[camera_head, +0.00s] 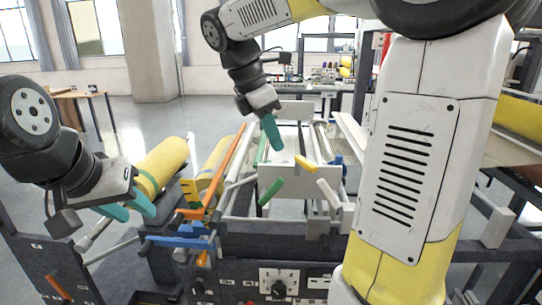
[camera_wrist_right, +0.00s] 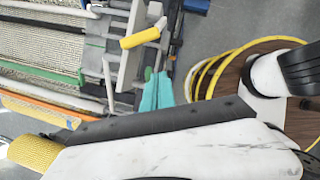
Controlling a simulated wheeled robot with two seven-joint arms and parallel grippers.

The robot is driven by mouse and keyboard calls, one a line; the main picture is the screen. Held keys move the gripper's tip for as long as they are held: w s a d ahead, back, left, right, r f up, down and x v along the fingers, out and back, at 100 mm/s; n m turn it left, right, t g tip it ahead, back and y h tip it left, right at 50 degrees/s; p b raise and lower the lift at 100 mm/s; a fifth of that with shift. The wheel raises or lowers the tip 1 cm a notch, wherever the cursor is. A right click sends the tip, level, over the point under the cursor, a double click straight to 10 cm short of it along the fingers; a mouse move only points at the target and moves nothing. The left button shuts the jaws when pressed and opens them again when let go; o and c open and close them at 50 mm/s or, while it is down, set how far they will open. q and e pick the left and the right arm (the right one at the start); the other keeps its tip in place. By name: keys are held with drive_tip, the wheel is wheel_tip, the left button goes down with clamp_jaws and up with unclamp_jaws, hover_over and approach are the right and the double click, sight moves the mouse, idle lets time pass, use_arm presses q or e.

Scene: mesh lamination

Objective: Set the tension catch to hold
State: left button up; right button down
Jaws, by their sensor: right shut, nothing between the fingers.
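Several coloured levers sit on the machine, and I cannot tell which is the tension catch. A green handle (camera_head: 271,191) and a yellow handle (camera_head: 305,163) stand at the white block in its middle. The yellow handle also shows in the right wrist view (camera_wrist_right: 141,38). A blue bar (camera_head: 180,242) and an orange bar (camera_head: 228,170) lie to the left. My right gripper (camera_head: 273,146) is shut and empty, above the green handle in the picture; its teal fingers show in the right wrist view (camera_wrist_right: 157,90). My left gripper (camera_head: 134,211) is open and empty beside a yellow roll.
The yellow mesh roll (camera_head: 163,165) lies at the left of the machine. A dark front panel (camera_head: 235,288) carries a switch and labels. My right arm covers much of the right side. Open floor (camera_head: 125,115) lies behind at the left.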

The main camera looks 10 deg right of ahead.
drive_tip(key=shift+v, duration=1.1)
drive_tip(key=s+f+m+t+y, duration=0.2)
drive_tip(key=s+m, duration=0.4)
drive_tip(key=m, duration=0.3)
drive_tip(key=s+d+f+m+t+y, duration=0.1)
drive_tip(key=s+f+m+t+y, duration=0.2)
drive_tip(key=s+f+m, duration=0.3)
drive_tip(key=m+y, duration=0.1)
drive_tip(key=m, duration=0.3)
drive_tip(key=shift+t+y, duration=0.3)
